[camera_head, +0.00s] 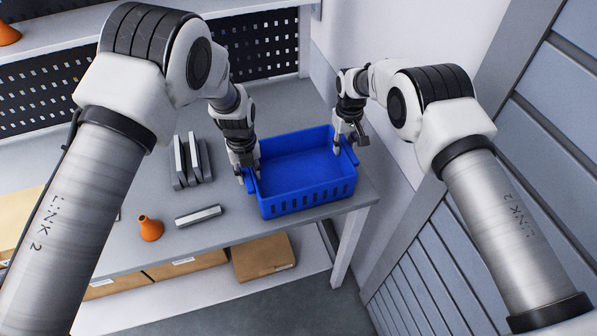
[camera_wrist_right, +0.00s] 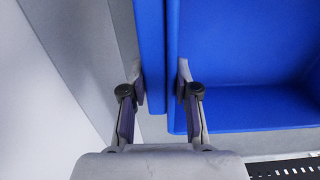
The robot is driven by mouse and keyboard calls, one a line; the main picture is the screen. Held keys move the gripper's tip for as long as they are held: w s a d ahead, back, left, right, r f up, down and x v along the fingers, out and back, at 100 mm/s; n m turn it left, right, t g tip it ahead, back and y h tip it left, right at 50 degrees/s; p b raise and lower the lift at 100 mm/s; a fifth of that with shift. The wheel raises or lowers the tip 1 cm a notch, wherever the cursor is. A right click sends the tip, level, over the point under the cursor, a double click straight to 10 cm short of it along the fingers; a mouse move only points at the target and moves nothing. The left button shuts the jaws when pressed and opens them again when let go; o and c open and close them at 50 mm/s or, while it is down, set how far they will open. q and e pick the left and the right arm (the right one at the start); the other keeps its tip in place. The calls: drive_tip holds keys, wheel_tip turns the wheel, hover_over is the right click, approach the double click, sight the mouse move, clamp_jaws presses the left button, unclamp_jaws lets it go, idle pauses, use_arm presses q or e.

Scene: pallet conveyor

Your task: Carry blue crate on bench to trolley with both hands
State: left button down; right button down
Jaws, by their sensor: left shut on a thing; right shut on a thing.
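The blue crate (camera_head: 305,196) is at the right end of the grey bench (camera_head: 345,203), upright and empty. It looks level, and I cannot tell whether its base touches the bench top. My left gripper (camera_head: 249,180) is shut on the crate's left end. My right gripper (camera_head: 349,146) is shut on its right end. In the right wrist view the crate (camera_wrist_right: 240,60) fills the upper right, and the right gripper's fingers (camera_wrist_right: 158,98) straddle its blue edge bar. The left fingertips are partly hidden. No trolley is in view.
Left of the crate are grey slotted parts (camera_head: 190,163), a grey bar (camera_head: 198,216) and an orange funnel-like piece (camera_head: 151,229). Cardboard boxes (camera_head: 263,256) sit on the shelf below. A perforated panel (camera_head: 268,46) stands behind. A grey slatted wall (camera_head: 440,250) is close on the right.

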use_arm(q)
drive_tip(key=shift+r, duration=0.1)
use_arm(e)
drive_tip(key=shift+w+r, duration=0.1)
